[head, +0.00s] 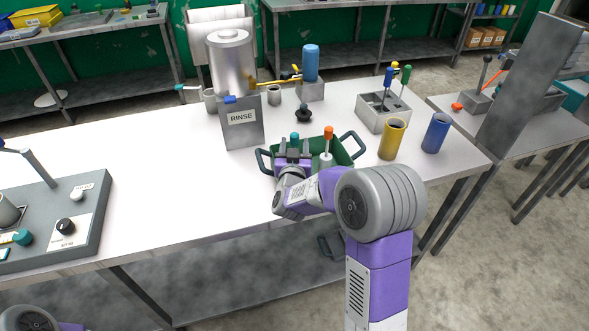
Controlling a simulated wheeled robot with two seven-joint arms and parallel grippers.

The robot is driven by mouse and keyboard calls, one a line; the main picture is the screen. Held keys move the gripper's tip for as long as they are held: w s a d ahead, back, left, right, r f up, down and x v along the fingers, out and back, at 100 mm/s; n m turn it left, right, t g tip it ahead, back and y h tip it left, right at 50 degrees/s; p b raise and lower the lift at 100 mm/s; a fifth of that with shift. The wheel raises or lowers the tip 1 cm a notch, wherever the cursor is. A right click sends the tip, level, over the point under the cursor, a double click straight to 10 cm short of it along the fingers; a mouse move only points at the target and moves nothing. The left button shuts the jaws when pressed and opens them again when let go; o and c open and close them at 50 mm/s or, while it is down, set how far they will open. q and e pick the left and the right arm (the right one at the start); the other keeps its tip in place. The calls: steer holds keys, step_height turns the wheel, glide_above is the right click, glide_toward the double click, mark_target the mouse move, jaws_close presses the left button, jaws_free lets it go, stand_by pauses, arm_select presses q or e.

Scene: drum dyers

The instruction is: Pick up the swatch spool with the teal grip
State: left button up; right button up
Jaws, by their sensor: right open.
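The swatch spool with the teal grip (294,136) stands in a green tray (347,153) with dark handles; only its top shows, and my gripper hides the rest. My right gripper (294,147) reaches over the tray's left part from the front, its fingers open on either side of the spool just below the teal grip. I cannot tell whether they touch it. Another spool with an orange grip (328,133) stands in the tray just right of the gripper. My left gripper is out of view.
A grey RINSE box (242,126) stands left of the tray, and a dark knobbed piece (303,113) behind it. Yellow (392,139) and blue (436,133) cylinders and a rack (370,112) stand right. A control panel (85,205) lies left, with clear bench between.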

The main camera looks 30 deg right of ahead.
steer(key=c, duration=0.9)
